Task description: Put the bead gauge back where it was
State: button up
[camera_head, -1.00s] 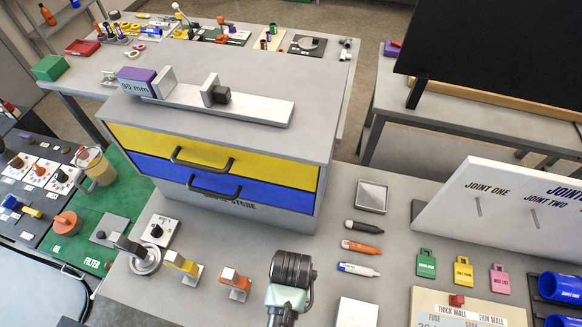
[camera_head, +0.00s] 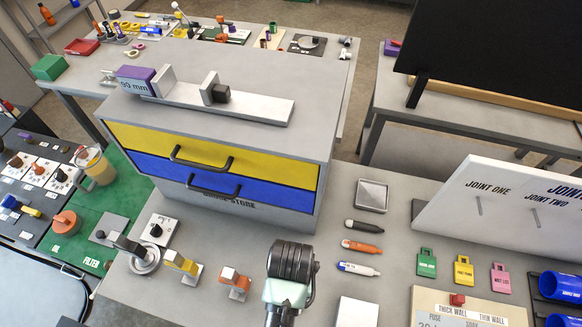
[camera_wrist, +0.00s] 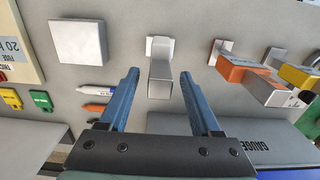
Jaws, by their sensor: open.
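My gripper (camera_wrist: 159,78) is open and empty in the wrist view, its two blue-grey fingers on either side of a bare grey stand (camera_wrist: 160,68) with a pale base. Orange (camera_wrist: 244,70) and yellow (camera_wrist: 298,76) gauges sit on similar stands to its right. In the head view the orange gauge (camera_head: 235,280) and yellow gauge (camera_head: 182,262) stand in front of the cabinet; my arm hides the grey stand. A purple block marked in mm (camera_head: 136,79) sits at the left end of a grey sliding fixture (camera_head: 255,106). No label confirms which piece is the bead gauge.
The fixture rests on the cabinet (camera_head: 265,150) with closed yellow and blue drawers. Markers (camera_head: 360,247), a grey tray (camera_head: 372,195) and coloured tags (camera_head: 463,272) lie to the right. A pale square plate (camera_wrist: 82,42) lies left of my fingers. A round-based metal device (camera_head: 146,258) stands at left.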

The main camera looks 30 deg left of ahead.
notch_tip(320, 180, up, 8)
jog(key=shift+f, duration=0.15)
jog(key=shift+s+f, duration=0.1)
dwell(0.5)
